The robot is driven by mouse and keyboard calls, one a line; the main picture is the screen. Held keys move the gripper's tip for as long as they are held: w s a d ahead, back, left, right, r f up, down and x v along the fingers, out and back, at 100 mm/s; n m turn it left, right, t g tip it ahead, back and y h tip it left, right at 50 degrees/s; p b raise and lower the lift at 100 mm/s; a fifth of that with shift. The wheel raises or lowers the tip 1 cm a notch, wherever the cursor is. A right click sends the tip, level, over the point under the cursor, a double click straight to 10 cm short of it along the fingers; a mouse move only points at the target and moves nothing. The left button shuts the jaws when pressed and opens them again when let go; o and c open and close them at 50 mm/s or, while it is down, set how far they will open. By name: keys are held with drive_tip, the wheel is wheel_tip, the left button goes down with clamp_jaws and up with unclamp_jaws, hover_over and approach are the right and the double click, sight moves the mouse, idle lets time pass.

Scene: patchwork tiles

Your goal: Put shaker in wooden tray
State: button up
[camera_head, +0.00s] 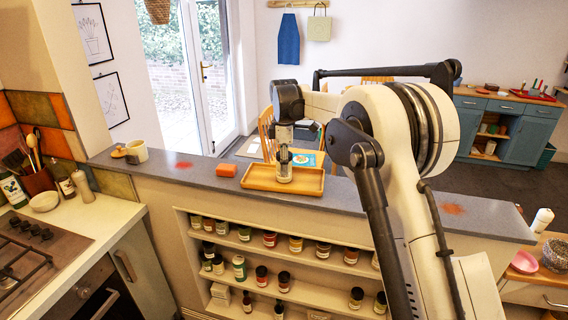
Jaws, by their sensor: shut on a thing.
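The wooden tray (312,187) lies on the grey ledge, a shallow rectangle with a raised rim. My gripper (284,160) points straight down over the middle of the tray. It is shut on the shaker (285,175), a small pale upright object. The gripper hides the shaker's upper part. The shaker's lower end shows within the tray's outline; I cannot tell whether it touches the tray floor.
Shelves of several jars (270,239) are below the ledge. The ledge right of the tray is partly behind my arm.

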drive_tip(key=o, duration=1.3)
